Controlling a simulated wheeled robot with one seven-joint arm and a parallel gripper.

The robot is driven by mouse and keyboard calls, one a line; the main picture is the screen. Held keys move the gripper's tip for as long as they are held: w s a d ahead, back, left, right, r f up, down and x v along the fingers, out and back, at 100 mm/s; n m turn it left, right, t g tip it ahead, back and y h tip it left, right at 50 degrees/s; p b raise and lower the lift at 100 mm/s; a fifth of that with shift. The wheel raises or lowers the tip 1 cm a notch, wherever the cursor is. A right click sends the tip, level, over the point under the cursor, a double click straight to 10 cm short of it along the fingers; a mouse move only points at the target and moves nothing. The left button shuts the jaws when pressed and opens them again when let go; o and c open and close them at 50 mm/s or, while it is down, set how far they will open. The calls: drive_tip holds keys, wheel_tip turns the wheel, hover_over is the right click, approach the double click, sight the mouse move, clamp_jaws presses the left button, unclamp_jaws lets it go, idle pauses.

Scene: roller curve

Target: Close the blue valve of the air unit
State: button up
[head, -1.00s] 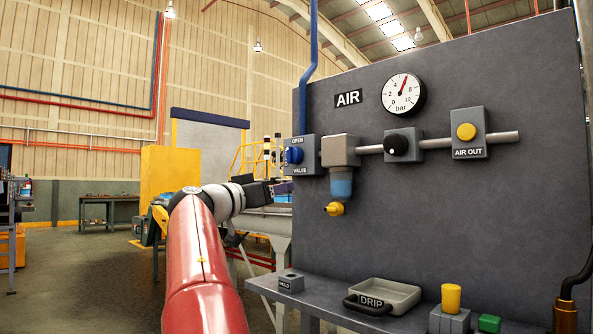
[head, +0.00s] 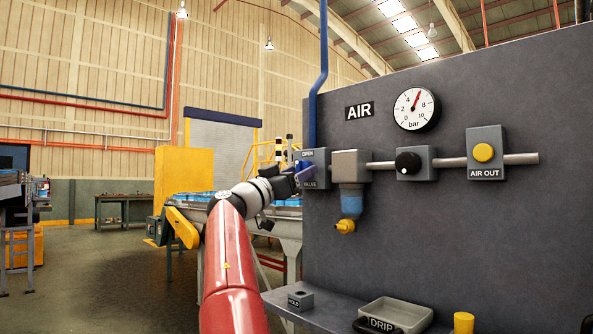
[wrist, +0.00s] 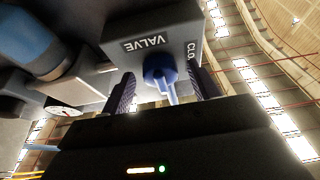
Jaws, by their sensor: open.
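The blue valve (head: 301,165) is on the grey valve box (head: 318,183), at the left edge of the dark panel. The box is marked OPEN above and VALVE below. In the wrist view the blue valve (wrist: 158,68) has a round hub with a narrow lever. My gripper (wrist: 160,80) is open, with one dark ridged finger on each side of the valve. I cannot tell whether either finger touches it. In the head view my gripper (head: 294,183) is at the valve box and partly hides the valve.
Right of the valve are a filter with a blue bowl (head: 351,203), a black knob (head: 408,163) and a yellow AIR OUT button (head: 483,152). The gauge (head: 416,109) reads about 6. A shelf below holds the HOLD block (head: 300,300) and DRIP tray (head: 397,312).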

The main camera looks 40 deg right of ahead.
drive_tip(key=shift+c, duration=0.4)
drive_tip(key=c, duration=0.9)
drive_tip(key=shift+f+n+t, duration=0.1)
drive_tip(key=shift+n+t, duration=0.3)
drive_tip(key=n+t+y, duration=0.1)
drive_tip(key=n+t, duration=0.1)
drive_tip(key=n, duration=0.3)
drive_tip(key=n+t+y+p, duration=0.1)
drive_tip(key=n+t+y, duration=0.1)
drive_tip(key=n, duration=0.3)
drive_tip(key=s+r+n+t+y+p, duration=0.1)
drive_tip(key=n+t, duration=0.1)
drive_tip(key=n, duration=0.4)
drive_tip(key=n+y, duration=0.1)
drive_tip(key=n, duration=0.1)
drive_tip(key=n+y, duration=0.1)
drive_tip(key=n, duration=0.2)
drive_tip(key=shift+r+n+y, duration=0.15)
drive_tip(key=shift+n+y, duration=0.15)
